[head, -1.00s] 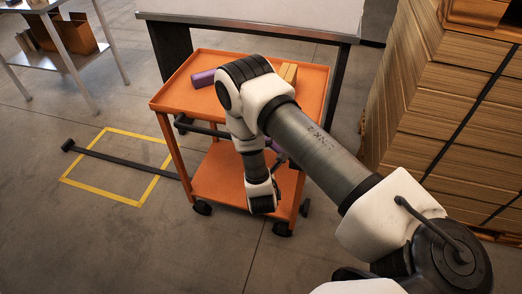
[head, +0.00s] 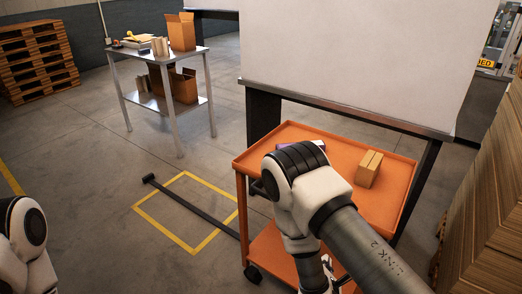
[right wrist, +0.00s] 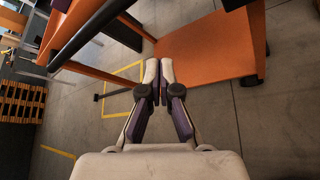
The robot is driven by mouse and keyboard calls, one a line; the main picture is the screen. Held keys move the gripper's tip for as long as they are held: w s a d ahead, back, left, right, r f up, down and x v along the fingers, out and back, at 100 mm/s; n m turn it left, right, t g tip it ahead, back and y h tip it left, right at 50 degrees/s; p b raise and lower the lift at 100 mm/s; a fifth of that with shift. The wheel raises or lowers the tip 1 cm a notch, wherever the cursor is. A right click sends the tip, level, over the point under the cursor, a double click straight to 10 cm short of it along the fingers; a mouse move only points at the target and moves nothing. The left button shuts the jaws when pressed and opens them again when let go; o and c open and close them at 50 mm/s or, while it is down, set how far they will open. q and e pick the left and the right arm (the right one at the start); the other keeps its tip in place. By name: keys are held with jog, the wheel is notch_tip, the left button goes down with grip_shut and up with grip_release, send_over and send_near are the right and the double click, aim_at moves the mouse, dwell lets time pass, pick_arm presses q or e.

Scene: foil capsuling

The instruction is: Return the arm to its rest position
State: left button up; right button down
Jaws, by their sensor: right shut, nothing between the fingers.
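My right arm reaches in from the lower right of the head view, its elbow in front of the orange cart (head: 400,195). My right gripper (right wrist: 158,72) is in the middle of the right wrist view, its two fingers together and empty. It hangs above the floor beside the cart; the cart's lower orange shelf (right wrist: 215,45) is just beyond it. In the head view the gripper is mostly cut off by the bottom edge. Part of my left arm shows at the lower left, but its gripper is out of view.
A small cardboard box (head: 369,169) and a partly hidden purple item (head: 318,144) lie on the cart top. A white panel (head: 360,60) stands behind. A metal table (head: 205,60) with boxes is at the back left, and stacked cardboard (head: 490,200) at right.

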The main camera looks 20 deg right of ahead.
jog(key=s+a+f+m+g+y, duration=0.3)
jog(key=s+f+m+g, duration=0.2)
jog(key=s+m, duration=0.5)
jog(key=s+a+f+m+g+y, duration=0.3)
jog(key=s+f+m+g+y, duration=0.1)
jog(key=s+m, duration=0.7)
jog(key=shift+f+m+g, duration=0.4)
jog(key=shift+f+g, duration=0.25)
jog(key=shift+g, duration=0.35)
